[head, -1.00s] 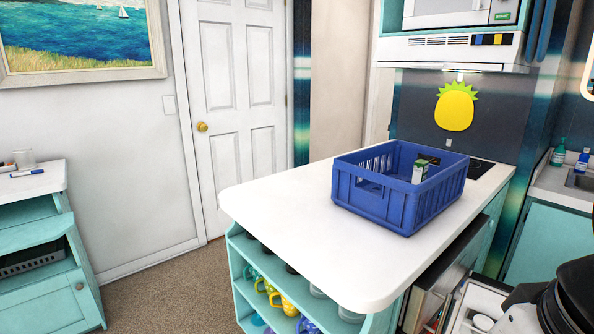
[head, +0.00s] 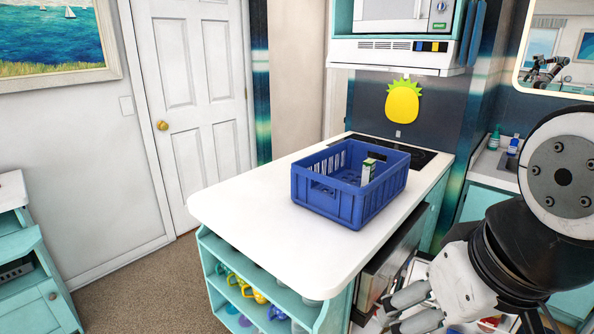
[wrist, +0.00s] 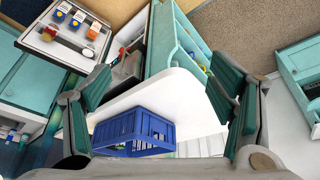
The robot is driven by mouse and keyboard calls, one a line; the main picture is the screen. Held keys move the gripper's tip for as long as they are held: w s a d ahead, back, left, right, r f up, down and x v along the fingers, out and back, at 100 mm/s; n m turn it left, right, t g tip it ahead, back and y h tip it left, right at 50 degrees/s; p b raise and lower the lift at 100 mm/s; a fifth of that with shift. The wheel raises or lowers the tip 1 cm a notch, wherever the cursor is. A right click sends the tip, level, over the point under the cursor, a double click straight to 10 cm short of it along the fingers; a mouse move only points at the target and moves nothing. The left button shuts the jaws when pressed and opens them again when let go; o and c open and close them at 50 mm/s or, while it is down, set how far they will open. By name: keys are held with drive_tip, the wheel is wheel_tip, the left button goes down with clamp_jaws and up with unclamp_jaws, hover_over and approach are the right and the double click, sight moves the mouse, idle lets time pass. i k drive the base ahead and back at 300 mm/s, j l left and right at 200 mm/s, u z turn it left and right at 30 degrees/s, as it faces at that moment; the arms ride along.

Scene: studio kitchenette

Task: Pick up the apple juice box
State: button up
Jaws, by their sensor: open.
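A small white and green carton (head: 368,172), which looks like the juice box, stands in a blue crate (head: 325,204) on the white counter. Its label is too small to read, and the crate wall hides its lower part. In the wrist view, the blue crate (wrist: 150,125) lies below and between my fingers; the carton cannot be made out clearly there. My gripper (wrist: 160,85) is open and empty. In the head view, my gripper (head: 408,312) is at the lower right, apart from the crate and to the front right of the counter.
In the wrist view, a white surface (wrist: 45,45) at the upper left holds several small orange and blue-white cartons. Shelves with mugs (head: 240,288) are under the counter. The counter's left part (head: 240,205) is clear. A dark cooktop (head: 420,157) is behind the crate.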

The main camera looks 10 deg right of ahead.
sight(369, 165)
drive_tip(key=i+z, duration=0.6)
drive_tip(key=z, duration=0.25)
drive_tip(key=i+l+u, duration=0.25)
drive_tip(key=i+u, duration=0.2)
drive_tip(key=i+l+u, duration=0.1)
drive_tip(key=u, duration=0.55)
